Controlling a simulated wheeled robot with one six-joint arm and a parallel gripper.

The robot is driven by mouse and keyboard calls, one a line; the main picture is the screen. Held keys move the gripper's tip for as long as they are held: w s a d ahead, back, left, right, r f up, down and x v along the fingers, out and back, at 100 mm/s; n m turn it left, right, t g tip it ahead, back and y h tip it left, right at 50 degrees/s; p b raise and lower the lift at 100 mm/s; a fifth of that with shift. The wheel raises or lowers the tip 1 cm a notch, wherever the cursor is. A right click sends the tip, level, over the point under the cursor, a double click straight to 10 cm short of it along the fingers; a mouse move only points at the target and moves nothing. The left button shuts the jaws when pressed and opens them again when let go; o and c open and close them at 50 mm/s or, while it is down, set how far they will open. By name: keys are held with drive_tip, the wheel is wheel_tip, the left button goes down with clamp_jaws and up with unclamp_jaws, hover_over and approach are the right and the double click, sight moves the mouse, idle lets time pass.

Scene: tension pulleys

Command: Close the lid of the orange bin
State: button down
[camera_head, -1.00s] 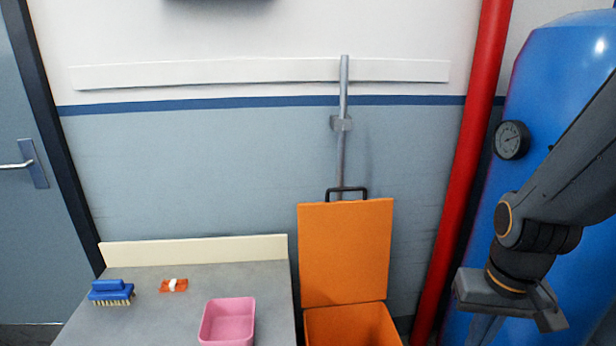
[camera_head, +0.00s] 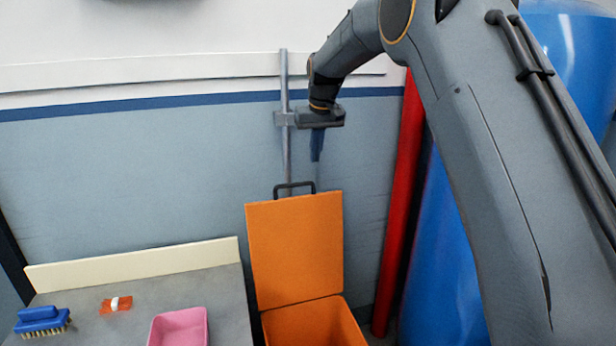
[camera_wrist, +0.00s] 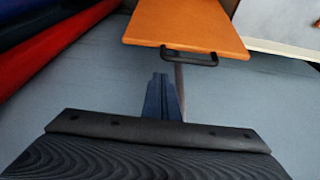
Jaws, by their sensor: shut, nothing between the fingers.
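The orange bin (camera_head: 315,324) stands on the floor at the lower middle of the head view, its top open. Its orange lid (camera_head: 296,250) stands raised against the wall side, with a black handle (camera_head: 294,187) at its top edge. In the wrist view the lid (camera_wrist: 190,25) and its handle (camera_wrist: 188,58) show at the top, ahead of the fingers. My gripper (camera_head: 317,158) points down above and slightly right of the handle, apart from it. It is shut and empty; its fingers also show in the wrist view (camera_wrist: 162,85).
A grey pole (camera_head: 285,110) runs up the wall behind the lid. A red pipe (camera_head: 398,220) and a blue tank (camera_head: 445,260) stand to the right. A table (camera_head: 100,327) at left holds a pink tub (camera_head: 180,328), a blue brush (camera_head: 42,318) and a small orange item (camera_head: 116,304).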

drive_tip(key=w+a+f+p, duration=0.3)
drive_tip(key=w+f, duration=0.3)
drive_tip(key=f, duration=0.2)
drive_tip(key=shift+s+d+r+p, duration=0.15)
drive_tip(key=shift+s+p, duration=0.3)
drive_tip(key=shift+s, duration=0.55)
drive_tip(key=shift+s+d+f+p, duration=0.1)
drive_tip(key=shift+s+d+p, duration=0.25)
drive_tip(key=shift+s, duration=0.6)
